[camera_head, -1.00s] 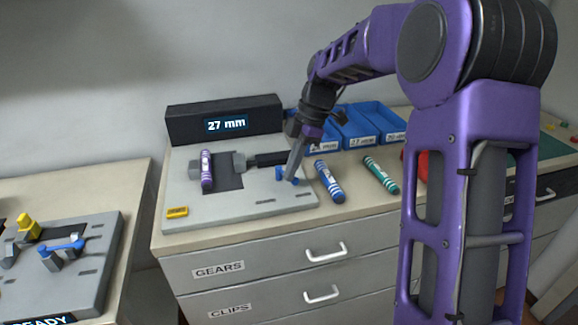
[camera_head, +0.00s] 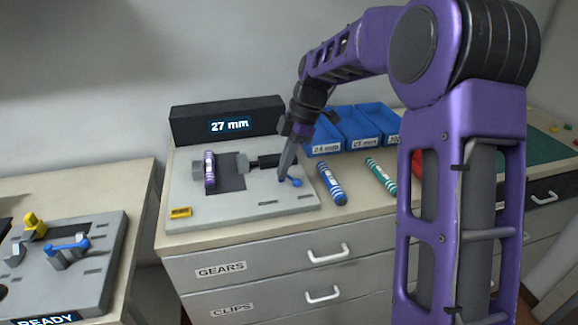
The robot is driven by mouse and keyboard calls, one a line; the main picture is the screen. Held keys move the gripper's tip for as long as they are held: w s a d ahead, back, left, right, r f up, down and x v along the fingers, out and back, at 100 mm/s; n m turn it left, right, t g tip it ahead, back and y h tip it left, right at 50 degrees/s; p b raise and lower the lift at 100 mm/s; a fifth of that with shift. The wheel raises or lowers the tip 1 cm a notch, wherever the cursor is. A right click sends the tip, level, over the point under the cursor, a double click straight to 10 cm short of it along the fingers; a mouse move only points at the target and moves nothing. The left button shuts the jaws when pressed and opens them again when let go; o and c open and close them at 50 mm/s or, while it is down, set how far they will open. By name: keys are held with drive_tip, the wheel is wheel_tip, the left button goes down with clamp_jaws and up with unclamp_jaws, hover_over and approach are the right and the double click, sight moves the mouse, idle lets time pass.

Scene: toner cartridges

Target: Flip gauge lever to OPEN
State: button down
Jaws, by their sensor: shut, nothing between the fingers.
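The gauge (camera_head: 231,205) is a grey plate with a black display block (camera_head: 190,125) behind it reading "27 mm". A purple cylinder with white bands (camera_head: 209,170) stands between its grey jaws, close to the left jaw; whether the right jaw (camera_head: 241,164) touches it I cannot tell. The small blue lever (camera_head: 296,183) is at the plate's right side, its blue end pointing right. My gripper (camera_head: 284,175) is shut and points down at the lever, its tips at or just beside it. The tips hide part of the lever, and contact is unclear.
A blue banded cylinder (camera_head: 332,184) and a green one (camera_head: 380,175) lie right of the plate. Blue labelled bins (camera_head: 357,128) stand behind. A yellow piece (camera_head: 181,212) sits at the plate's front left. Another fixture (camera_head: 88,275) with a blue lever is at left.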

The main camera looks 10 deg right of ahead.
drive_tip(key=a+r, duration=0.1)
drive_tip(key=a+r+p, duration=0.1)
drive_tip(key=shift+s+a+r, duration=0.15)
drive_tip(key=shift+r, duration=0.2)
drive_tip(key=p+v, duration=0.1)
drive_tip(key=v, duration=0.8)
drive_tip(key=shift+s, duration=0.15)
